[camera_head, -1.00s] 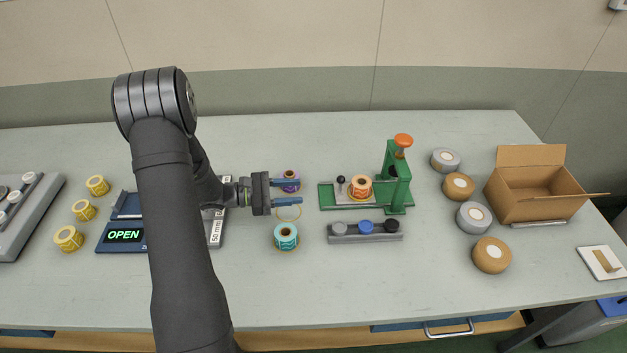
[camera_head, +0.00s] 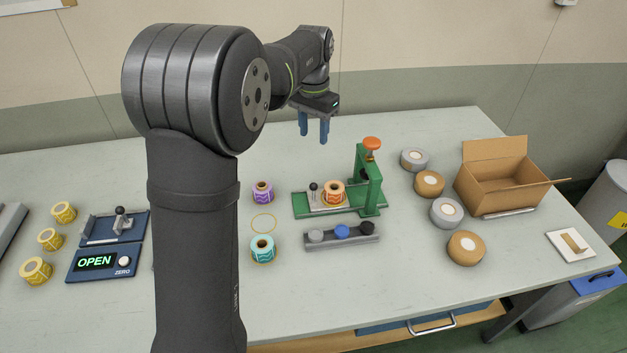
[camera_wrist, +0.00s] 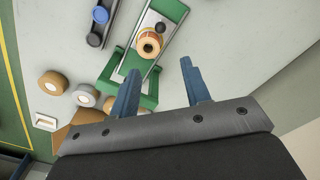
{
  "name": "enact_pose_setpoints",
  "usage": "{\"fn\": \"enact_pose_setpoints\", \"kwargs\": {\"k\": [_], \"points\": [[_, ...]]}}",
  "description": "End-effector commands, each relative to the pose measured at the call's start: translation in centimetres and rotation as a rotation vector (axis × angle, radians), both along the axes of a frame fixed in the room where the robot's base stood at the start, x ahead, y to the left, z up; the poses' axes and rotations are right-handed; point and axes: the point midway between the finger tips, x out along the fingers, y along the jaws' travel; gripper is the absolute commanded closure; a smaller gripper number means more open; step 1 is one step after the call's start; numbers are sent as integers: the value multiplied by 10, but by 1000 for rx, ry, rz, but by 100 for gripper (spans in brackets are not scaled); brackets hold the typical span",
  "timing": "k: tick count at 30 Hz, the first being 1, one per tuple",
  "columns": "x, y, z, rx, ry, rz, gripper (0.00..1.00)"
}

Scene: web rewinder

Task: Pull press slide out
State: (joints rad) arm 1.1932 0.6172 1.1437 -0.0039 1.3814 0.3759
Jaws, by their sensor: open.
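The green press (camera_head: 368,180) stands on the table, with an orange knob (camera_head: 371,143) on top. Its grey slide (camera_head: 326,206) lies on the green base to the left of the upright, with a black-knobbed handle (camera_head: 314,190) on it. An orange-banded roll (camera_head: 333,190) sits on the slide next to the handle. My gripper (camera_head: 314,140) is open and empty, pointing down, above and behind the press, clear of it. In the wrist view, my blue fingers (camera_wrist: 162,90) are spread apart, with the press (camera_wrist: 140,95) and the roll (camera_wrist: 149,43) below them.
A rack with grey, blue and black caps (camera_head: 341,236) stands in front of the press. Purple (camera_head: 262,192) and teal (camera_head: 262,249) rolls stand to its left. Several tape rolls (camera_head: 446,212) and an open carton (camera_head: 495,192) are at right. A device reading OPEN (camera_head: 94,262) is at left.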

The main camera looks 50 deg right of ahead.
Motion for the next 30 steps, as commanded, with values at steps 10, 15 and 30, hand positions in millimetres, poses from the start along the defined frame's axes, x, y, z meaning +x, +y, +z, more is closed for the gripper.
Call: {"fn": "enact_pose_setpoints", "kwargs": {"k": [10,15,30], "points": [[0,0,-50,4,-4,-4,57],[0,1,-89,5,-3,-3,57],[0,0,-168,2,-4,-2,57]]}}
